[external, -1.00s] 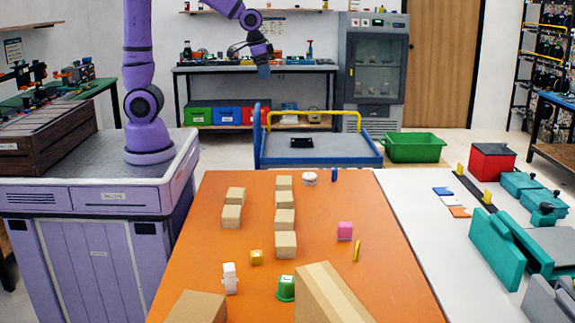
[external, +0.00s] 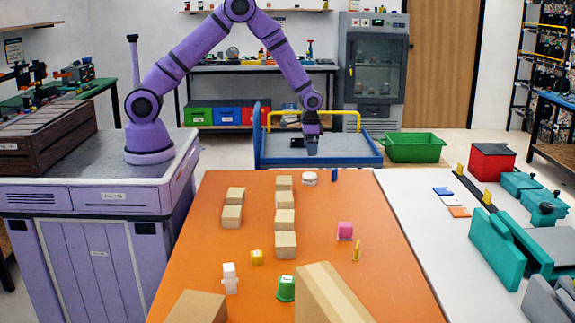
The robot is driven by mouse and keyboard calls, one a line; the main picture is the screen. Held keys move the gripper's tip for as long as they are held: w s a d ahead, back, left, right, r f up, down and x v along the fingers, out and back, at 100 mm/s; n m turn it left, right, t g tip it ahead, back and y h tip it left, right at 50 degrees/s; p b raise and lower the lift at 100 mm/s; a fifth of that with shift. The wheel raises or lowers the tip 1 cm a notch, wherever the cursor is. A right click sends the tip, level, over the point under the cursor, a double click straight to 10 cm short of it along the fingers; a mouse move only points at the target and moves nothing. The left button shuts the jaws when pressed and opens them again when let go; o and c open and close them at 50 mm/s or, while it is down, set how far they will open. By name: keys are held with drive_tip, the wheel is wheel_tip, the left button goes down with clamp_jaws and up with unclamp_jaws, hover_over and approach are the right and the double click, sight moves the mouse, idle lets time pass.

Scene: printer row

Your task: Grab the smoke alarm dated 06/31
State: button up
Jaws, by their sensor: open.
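A small white rounded object (external: 310,179) stands near the far edge of the orange table (external: 190,270); it may be the smoke alarm. No date is readable on it or on any other item at this size. My gripper (external: 312,153) points down and is open and empty. In the picture it is just above the white object, apart from it.
Several cardboard boxes (external: 285,220) stand in two rows on the table, with larger boxes (external: 330,290) at the near edge. A small dark blue item (external: 334,174) is right beside the white object. A blue cart (external: 280,155) and a green bin (external: 415,147) stand beyond the table.

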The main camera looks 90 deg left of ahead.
sight(310, 174)
wheel_tip(310, 174, down, 12)
drive_tip(key=shift+f, duration=0.1)
drive_tip(key=c, duration=1)
drive_tip(key=shift+c, duration=0.2)
